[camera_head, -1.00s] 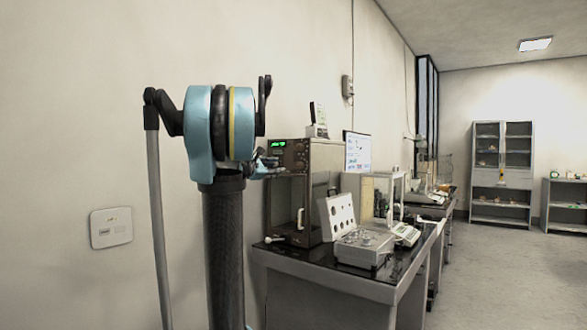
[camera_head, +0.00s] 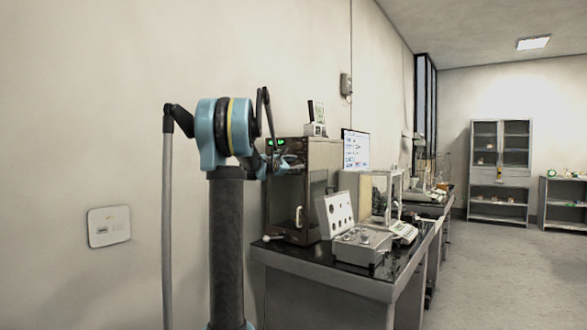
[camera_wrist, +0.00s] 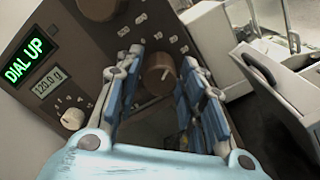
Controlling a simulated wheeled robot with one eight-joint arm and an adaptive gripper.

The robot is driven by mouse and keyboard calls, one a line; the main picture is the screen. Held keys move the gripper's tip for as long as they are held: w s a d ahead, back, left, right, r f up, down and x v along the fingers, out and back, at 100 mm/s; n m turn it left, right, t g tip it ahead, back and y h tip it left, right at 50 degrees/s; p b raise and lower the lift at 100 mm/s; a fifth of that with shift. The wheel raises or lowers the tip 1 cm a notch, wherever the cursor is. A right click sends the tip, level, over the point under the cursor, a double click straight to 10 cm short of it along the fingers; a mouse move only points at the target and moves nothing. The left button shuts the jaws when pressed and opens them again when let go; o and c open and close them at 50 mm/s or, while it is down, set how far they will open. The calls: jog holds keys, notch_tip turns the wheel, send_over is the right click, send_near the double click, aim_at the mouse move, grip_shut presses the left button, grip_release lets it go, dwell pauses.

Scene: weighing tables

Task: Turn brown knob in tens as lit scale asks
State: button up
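The brown knob (camera_wrist: 158,75) is on the dark brown front panel of the scale (camera_wrist: 70,60), between my gripper's fingers in the wrist view. My gripper (camera_wrist: 162,62) is open, with one finger on either side of the knob; I cannot tell whether either touches it. A lit green sign (camera_wrist: 30,58) reads "DIAL UP". The small display (camera_wrist: 47,82) below it seems to read 120.0 g. In the head view, the brown scale cabinet (camera_head: 320,180) shows two green lights, and my gripper (camera_head: 288,163) is at its upper front, too small to make out.
A white knob (camera_wrist: 72,119) and a second, larger brown knob (camera_wrist: 100,7) are on the same panel. A white box with a raised lid (camera_head: 362,244) and a glass-sided balance (camera_head: 378,200) stand to the right on the black tabletop (camera_head: 300,256). Floor to the right is clear.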

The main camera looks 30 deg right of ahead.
jog(key=shift+w+d, duration=0.1)
jog(key=shift+d, duration=0.2)
jog(key=shift+c, duration=0.2)
jog(key=c, duration=0.7)
jog(key=shift+c, duration=0.2)
jog(key=shift+m, duration=2.9)
